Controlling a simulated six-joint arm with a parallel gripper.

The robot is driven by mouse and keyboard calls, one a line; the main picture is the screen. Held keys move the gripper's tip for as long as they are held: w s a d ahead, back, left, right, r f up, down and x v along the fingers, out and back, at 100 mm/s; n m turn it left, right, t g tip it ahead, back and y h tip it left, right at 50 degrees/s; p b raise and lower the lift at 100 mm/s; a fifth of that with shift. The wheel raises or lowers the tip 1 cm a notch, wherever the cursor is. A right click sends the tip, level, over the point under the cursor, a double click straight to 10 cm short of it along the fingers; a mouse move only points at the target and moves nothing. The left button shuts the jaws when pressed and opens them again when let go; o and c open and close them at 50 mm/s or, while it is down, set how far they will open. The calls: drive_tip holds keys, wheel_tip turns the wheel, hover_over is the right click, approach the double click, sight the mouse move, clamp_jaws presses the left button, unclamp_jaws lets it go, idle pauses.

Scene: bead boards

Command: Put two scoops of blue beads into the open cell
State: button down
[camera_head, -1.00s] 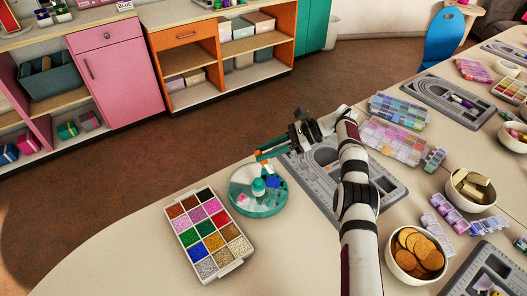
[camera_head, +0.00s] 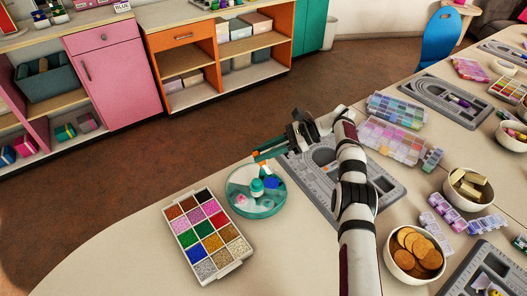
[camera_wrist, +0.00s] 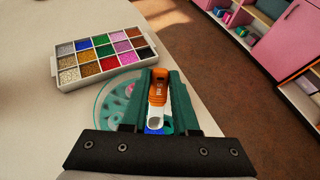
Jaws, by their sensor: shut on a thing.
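My gripper (camera_wrist: 160,108) has teal fingers and is shut on an orange-and-white piece with small print (camera_wrist: 157,88), which looks like the scoop. It is above the round clear-teal dish (camera_head: 262,210), and its far end is not clear. A blue item (camera_head: 271,183) shows in the dish under the fingers. The blue beads (camera_head: 195,252) lie in one cell of the white sorting tray (camera_head: 236,268), left of the dish; they also show in the wrist view (camera_wrist: 83,46). I cannot tell which cell is the open one.
A grey bead board (camera_head: 325,200) lies behind my arm. Clear compartment boxes (camera_head: 391,138), small purple boxes (camera_head: 450,208) and a bowl of round tan discs (camera_head: 416,252) stand at the right. The table left of the sorting tray is bare.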

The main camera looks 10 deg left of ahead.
drive_tip(key=shift+r, duration=0.1)
drive_tip(key=shift+s+a+f+h, duration=0.2)
drive_tip(key=shift+a+h, duration=0.25)
drive_tip(key=shift+h, duration=0.15)
drive_tip(key=a+f+t+h, duration=0.1)
drive_tip(key=h, duration=0.1)
drive_tip(key=s+a+f+t+h, duration=0.1)
drive_tip(key=a+f+h, duration=0.1)
drive_tip(key=h, duration=0.1)
drive_tip(key=a+f+t+h, duration=0.1)
drive_tip(key=a+h, duration=0.1)
drive_tip(key=h, duration=0.1)
drive_tip(key=shift+s+f, duration=0.35)
drive_tip(key=shift+f, duration=0.05)
drive_tip(key=shift+a+h, duration=0.15)
drive_tip(key=shift+h, duration=0.25)
drive_tip(key=shift+a+r+t+h, duration=0.1)
drive_tip(key=shift+r+t+h, duration=0.2)
drive_tip(key=shift+r+h, duration=0.35)
drive_tip(key=shift+r, duration=0.1)
drive_tip(key=shift+s, duration=0.1)
